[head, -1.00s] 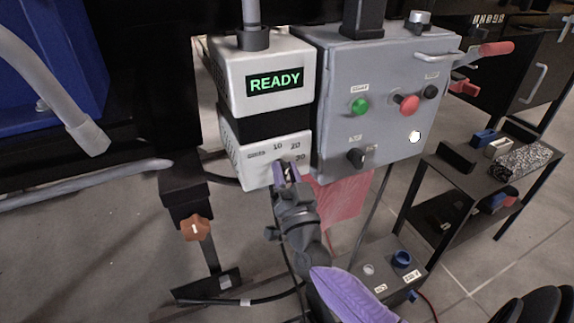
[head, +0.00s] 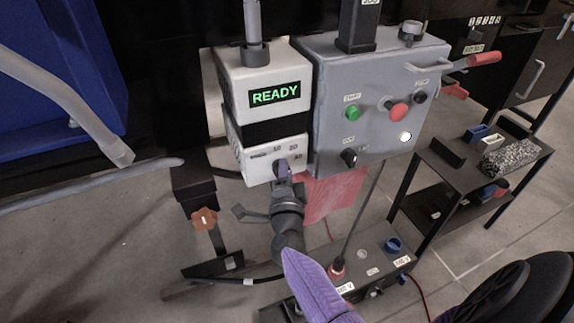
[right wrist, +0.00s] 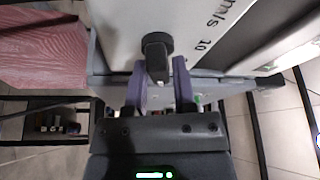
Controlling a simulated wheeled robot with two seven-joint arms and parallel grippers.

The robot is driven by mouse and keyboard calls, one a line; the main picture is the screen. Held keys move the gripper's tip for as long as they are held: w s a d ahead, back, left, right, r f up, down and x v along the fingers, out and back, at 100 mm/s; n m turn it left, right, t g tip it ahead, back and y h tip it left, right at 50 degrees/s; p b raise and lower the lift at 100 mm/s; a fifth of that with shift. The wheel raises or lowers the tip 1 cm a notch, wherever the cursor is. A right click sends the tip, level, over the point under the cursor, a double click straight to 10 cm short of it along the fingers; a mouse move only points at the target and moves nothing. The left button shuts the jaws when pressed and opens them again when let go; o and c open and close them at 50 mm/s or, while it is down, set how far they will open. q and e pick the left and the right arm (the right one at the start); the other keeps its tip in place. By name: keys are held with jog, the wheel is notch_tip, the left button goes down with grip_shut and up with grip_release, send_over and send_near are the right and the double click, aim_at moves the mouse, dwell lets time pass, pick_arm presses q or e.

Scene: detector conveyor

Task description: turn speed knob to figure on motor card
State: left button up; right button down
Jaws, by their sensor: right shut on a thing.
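The speed knob (head: 281,168) is a small dark knob on the lower white box (head: 255,168), whose face carries the figures 10, 20 and 30. My right gripper (head: 284,176) is at the knob and hides much of it. In the right wrist view the black knob (right wrist: 157,48) sits between the purple fingers of the right gripper (right wrist: 160,82), which are shut on its grip. The marks m/s and 10 show beside it there. Where the knob points is hard to tell. I cannot make out a motor card. My left gripper is not in view.
A READY display (head: 275,93) is on the upper white box. The grey control box (head: 335,65) beside it has a green button (head: 352,113), a red button (head: 398,110) and a black switch (head: 349,157). A red sheet (head: 333,195) hangs below. A dark shelf (head: 455,175) stands right.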

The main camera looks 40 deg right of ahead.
jog(key=m+g+p, duration=0.1)
jog(key=m, duration=0.1)
jog(key=shift+m, duration=0.3)
jog(key=shift+f+m+y+p, duration=0.1)
jog(key=shift+m+y+p, duration=0.2)
jog(key=shift+m+p, duration=0.15)
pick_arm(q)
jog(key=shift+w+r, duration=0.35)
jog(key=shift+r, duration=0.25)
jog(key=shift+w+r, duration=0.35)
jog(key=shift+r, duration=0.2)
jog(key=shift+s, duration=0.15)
pick_arm(e)
jog(key=c, duration=0.6)
grip_release()
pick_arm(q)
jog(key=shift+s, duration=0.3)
pick_arm(e)
jog(key=shift+o, duration=0.2)
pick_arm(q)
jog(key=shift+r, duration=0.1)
